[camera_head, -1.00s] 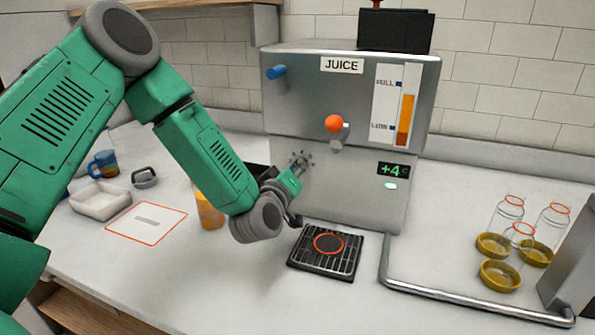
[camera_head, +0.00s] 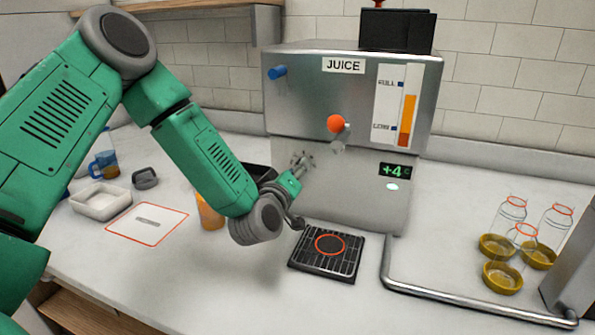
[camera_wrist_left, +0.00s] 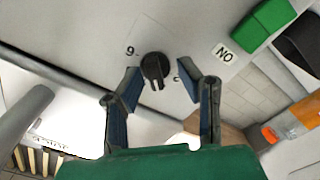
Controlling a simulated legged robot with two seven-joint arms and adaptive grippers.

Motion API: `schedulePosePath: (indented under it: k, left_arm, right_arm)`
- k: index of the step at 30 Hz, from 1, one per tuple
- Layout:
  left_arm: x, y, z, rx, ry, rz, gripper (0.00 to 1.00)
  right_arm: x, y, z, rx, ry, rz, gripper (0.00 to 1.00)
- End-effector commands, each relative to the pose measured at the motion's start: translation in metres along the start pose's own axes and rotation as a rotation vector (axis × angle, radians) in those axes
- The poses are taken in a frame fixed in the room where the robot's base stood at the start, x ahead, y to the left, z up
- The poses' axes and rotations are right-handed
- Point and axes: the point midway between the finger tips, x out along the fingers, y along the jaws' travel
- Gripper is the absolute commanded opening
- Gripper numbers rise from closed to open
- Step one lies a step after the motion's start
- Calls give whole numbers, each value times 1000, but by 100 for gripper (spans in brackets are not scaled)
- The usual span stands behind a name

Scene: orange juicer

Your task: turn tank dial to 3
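The juice machine (camera_head: 350,90) stands at the back of the counter, with a small dial (camera_head: 304,160) low on the left of its front. In the left wrist view the dial is a black knob (camera_wrist_left: 155,68) on a pale plate. A mark like a 9, seen upside down, is beside it; another mark is partly hidden by a finger. My left gripper (camera_head: 298,175) is at the dial in the head view. In the wrist view its fingers (camera_wrist_left: 160,84) are spread on both sides of the knob, with visible gaps. My right gripper is not in view.
A black drip grate (camera_head: 350,268) lies below the machine. A metal rail (camera_head: 450,297) and several glass bottles (camera_head: 508,212) are to the right. A cup of orange liquid (camera_head: 210,214) stands behind my left forearm. A white tray (camera_head: 100,215) is at left.

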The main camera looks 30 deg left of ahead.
Motion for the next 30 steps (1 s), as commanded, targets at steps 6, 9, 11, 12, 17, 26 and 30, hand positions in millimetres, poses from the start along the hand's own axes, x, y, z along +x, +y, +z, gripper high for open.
schedulePosePath:
  k: [6, 9, 11, 12, 17, 26, 30]
  left_arm:
    - [-10, 1, 0, -1, 1, 2, 32]
    - [-27, 1, 0, -1, -1, 2, 32]
    - [-39, 1, 0, -1, -2, 2, 32]
    - [-48, 0, 0, -1, -3, 1, 32]
    - [-82, -1, 1, 0, -3, -1, 32]
    - [-117, -2, 1, -1, -3, -2, 32]
    - [-119, -2, 1, -1, -1, -2, 32]
  right_arm:
    - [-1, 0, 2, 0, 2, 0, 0]
    - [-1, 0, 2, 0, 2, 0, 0]
    - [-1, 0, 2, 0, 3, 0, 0]
    - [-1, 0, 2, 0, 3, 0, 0]
    - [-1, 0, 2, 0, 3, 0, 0]
    - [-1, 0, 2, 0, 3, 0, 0]
    - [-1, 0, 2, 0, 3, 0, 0]
